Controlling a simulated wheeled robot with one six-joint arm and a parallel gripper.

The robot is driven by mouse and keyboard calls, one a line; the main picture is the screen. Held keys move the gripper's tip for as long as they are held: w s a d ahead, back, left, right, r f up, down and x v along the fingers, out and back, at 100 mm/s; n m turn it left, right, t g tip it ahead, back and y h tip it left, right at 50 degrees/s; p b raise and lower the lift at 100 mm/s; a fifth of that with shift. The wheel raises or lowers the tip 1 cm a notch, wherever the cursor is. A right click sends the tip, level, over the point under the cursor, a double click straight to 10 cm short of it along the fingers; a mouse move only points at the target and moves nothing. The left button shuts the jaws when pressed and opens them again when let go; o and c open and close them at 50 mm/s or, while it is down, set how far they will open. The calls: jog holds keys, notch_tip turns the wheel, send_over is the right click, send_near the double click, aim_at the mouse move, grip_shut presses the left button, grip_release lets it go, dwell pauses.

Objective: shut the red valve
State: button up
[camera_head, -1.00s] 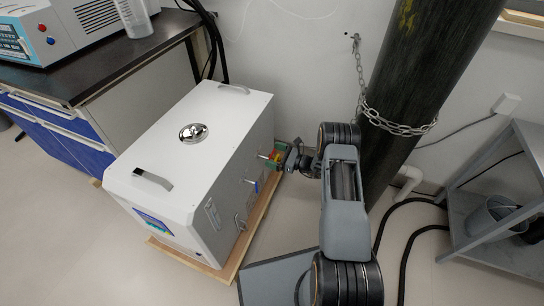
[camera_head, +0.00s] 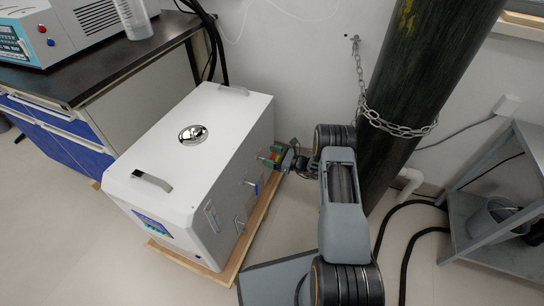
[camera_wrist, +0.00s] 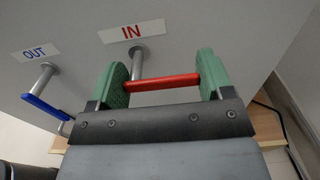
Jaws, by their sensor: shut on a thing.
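The red valve handle (camera_wrist: 162,82) lies crosswise between the two green fingertips of my gripper (camera_wrist: 160,80) in the wrist view, below the label "IN" (camera_wrist: 132,32). Its metal stem (camera_wrist: 138,62) comes out of the white distiller's side. My gripper is shut on the red handle, with a finger at each end of it. In the head view my gripper (camera_head: 277,156) is at the right side of the white distiller (camera_head: 200,130), and the red handle is mostly hidden there.
A blue valve handle (camera_wrist: 46,106) under the label "OUT" (camera_wrist: 34,52) is left of my gripper. The distiller stands on a wooden board (camera_head: 232,262). A dark chained cylinder (camera_head: 415,75) stands close to my arm. A grey shelf (camera_head: 500,200) is at the right.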

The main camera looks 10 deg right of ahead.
jog(key=shift+f+m, duration=0.15)
jog(key=shift+m, duration=0.15)
jog(key=m, duration=0.2)
jog(key=f+m, duration=0.1)
jog(key=shift+m, duration=0.4)
jog(key=shift+s+a+f+m+p, duration=0.1)
jog(key=shift+s+a+f+m, duration=0.15)
jog(key=shift+m, duration=2)
jog(key=shift+s+a+f+m+p, duration=0.15)
jog(key=shift+s+f+m, duration=0.25)
jog(key=shift+m, duration=1.8)
jog(key=shift+s+a+f+m+p, duration=0.1)
jog(key=shift+s+a+f+m, duration=0.2)
jog(key=shift+m, duration=1.95)
jog(key=o, duration=0.9)
jog(key=shift+r, duration=0.1)
